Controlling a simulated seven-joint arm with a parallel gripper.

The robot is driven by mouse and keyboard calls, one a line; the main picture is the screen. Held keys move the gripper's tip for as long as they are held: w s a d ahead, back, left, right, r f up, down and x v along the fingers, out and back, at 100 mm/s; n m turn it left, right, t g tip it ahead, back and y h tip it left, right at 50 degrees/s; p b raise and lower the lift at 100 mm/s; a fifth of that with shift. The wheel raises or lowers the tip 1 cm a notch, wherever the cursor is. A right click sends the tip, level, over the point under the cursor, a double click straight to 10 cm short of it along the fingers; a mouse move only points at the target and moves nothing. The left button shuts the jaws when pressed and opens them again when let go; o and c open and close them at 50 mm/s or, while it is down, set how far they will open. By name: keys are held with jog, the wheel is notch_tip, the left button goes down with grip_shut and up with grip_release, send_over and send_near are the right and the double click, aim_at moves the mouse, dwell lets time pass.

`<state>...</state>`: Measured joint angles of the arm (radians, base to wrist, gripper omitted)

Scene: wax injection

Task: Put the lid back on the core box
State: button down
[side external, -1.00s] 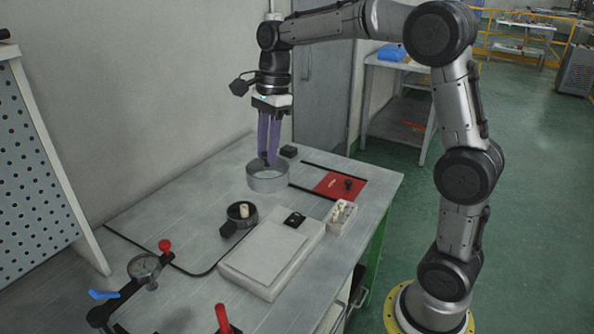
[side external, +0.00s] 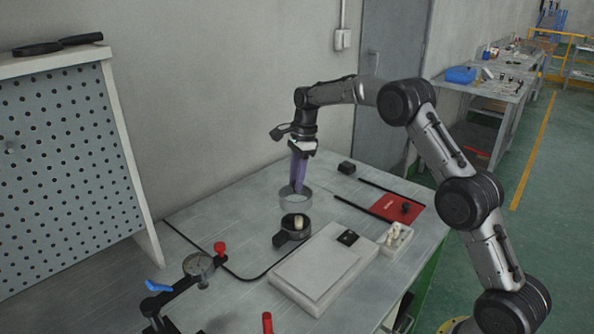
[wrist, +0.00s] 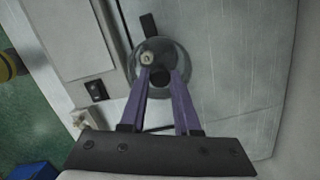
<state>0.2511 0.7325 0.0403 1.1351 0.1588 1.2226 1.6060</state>
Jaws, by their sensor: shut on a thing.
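My gripper (side external: 296,188) has its purple fingers pointing down and shut on the dark knob of a clear-grey round lid (side external: 295,206). The lid looks like a shallow see-through ring with a wall, held roughly level. The core box, a dark round dish (side external: 290,238) with a short handle, stands just in front of it with a pale core (side external: 299,222) inside. In the wrist view, my fingers (wrist: 163,80) hold the lid (wrist: 183,62) so that it overlaps the box and the pale core (wrist: 147,58) from above. The height gap is hard to judge.
A white slab-like device (side external: 318,270) stands right of the box, with a white tray of pale pieces (side external: 395,238) beyond it. A red mat (side external: 385,208) lies at the right. A dial gauge stand (side external: 198,264) is at front left. A black block (side external: 346,167) stands behind.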

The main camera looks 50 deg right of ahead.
aim_at(296, 197)
jog(key=shift+f, duration=2.95)
jog(key=shift+f, duration=0.2)
jog(key=shift+c, duration=0.4)
grip_release()
jog(key=shift+r, duration=3.5)
grip_shut()
